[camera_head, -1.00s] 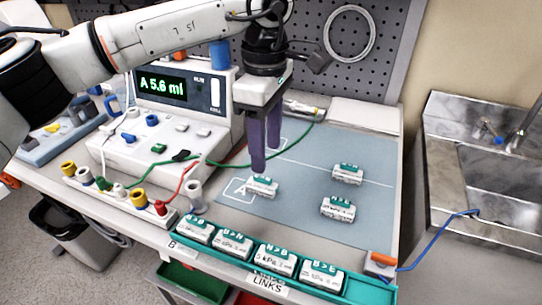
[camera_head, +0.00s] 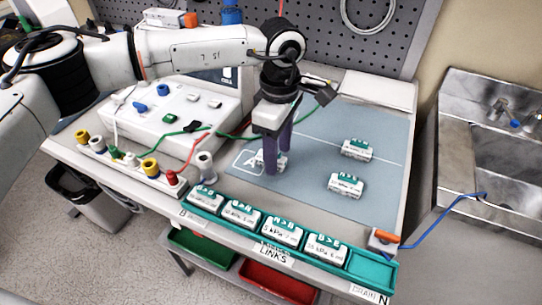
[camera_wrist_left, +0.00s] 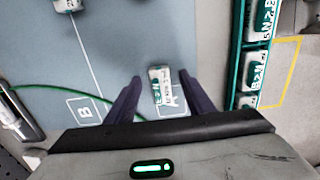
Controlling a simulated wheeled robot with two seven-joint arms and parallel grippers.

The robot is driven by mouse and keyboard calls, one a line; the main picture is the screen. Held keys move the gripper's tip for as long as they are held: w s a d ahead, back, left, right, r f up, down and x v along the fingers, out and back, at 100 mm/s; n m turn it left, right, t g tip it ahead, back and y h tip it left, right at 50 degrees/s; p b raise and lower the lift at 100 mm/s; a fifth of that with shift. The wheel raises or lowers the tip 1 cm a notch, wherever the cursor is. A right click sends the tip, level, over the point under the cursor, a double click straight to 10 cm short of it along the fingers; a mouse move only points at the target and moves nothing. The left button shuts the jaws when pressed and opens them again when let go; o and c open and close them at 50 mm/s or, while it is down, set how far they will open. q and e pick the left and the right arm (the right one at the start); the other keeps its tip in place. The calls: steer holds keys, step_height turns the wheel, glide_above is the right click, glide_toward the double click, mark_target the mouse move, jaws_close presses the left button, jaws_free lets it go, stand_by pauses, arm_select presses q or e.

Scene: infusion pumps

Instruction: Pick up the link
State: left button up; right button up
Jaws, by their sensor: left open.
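A white link with a teal top sits on the blue-grey mat (camera_head: 315,185) at the square marked A; in the wrist view this link (camera_wrist_left: 160,86) stands between the fingers. My left gripper (camera_head: 271,168) points down over it with its purple fingers open around it, and the fingers partly hide it in the head view. The open fingers also show in the wrist view (camera_wrist_left: 160,90). I cannot tell whether they touch it. Two similar links, an upper one (camera_head: 357,150) and a lower one (camera_head: 345,185), lie further right on the mat. My right gripper is not in view.
A teal rack (camera_head: 370,269) labelled LINKS holds several links along the front edge. A white pump device (camera_head: 165,118) with coloured connectors and cables stands at the left. A blue cable (camera_head: 440,220) hangs at the right, by a metal sink (camera_head: 490,150).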

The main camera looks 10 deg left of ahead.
arm_select(q)
steer(key=c, duration=1.1)
